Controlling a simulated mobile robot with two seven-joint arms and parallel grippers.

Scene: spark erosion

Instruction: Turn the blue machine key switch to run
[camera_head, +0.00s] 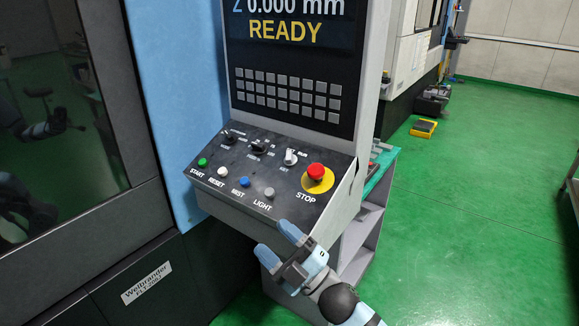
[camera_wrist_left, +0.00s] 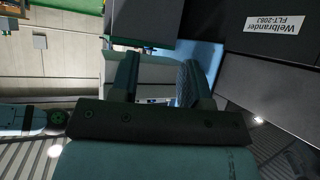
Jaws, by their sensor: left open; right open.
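The blue machine's control panel (camera_head: 243,192) slopes out below its screen. A silver key switch (camera_head: 290,157) sits at the right end of the upper row. Small print beside it is too blurred to read surely, so I cannot tell its setting. My right gripper (camera_head: 277,243) is open and empty, below and in front of the panel's lower edge, apart from the switch. My left gripper (camera_wrist_left: 156,82) shows only in the left wrist view, open with nothing between its fingers; the key switch is not seen there.
Two black knobs (camera_head: 258,147) (camera_head: 229,138) share the switch's row. A red stop button (camera_head: 316,172) on a yellow disc is to its right. Several small push buttons (camera_head: 245,182) line the lower edge. A grey shelf cart (camera_head: 362,230) stands behind the panel. Green floor at right is mostly clear.

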